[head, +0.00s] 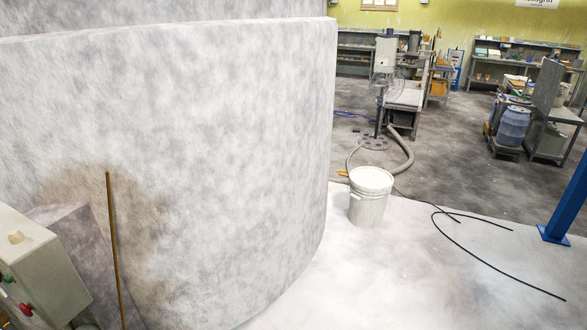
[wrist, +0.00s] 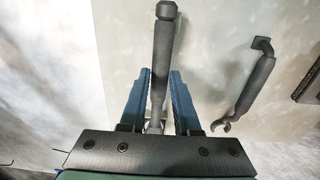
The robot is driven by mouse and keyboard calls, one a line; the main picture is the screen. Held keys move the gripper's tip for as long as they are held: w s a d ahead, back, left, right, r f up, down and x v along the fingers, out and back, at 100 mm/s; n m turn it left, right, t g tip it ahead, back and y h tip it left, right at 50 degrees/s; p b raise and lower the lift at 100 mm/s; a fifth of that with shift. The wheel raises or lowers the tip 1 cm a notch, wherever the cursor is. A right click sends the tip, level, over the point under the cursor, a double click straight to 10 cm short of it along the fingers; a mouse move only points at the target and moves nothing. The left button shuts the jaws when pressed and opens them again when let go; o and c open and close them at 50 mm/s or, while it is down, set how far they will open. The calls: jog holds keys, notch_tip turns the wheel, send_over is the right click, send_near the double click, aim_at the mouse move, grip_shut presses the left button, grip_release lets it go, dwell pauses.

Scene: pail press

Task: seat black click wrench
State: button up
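My gripper (wrist: 161,74) shows in the wrist view with its two blue fingers on either side of a dark grey-black wrench (wrist: 162,45). The finger tips look closed against its handle. The wrench stretches away from the gripper, its thick end at the top of the picture. Its lower end is partly hidden between the fingers. A second dark wrench (wrist: 255,85) with an open jaw is at the right against a pale surface, apart from my gripper. Neither wrench nor my gripper shows in the head view.
In the head view a large pale curved wall (head: 170,150) fills the left. A white pail (head: 369,200) stands on the light floor, a black cable (head: 470,259) lies right of it, and a blue post (head: 570,205) stands at the right edge. A control box (head: 45,275) is at lower left.

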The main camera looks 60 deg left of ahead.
jog(key=o, duration=0.4)
jog(key=shift+o, duration=0.2)
jog(key=shift+r, duration=0.1)
notch_tip(320, 180, up, 13)
jog(key=b, duration=0.1)
dwell(0.4)
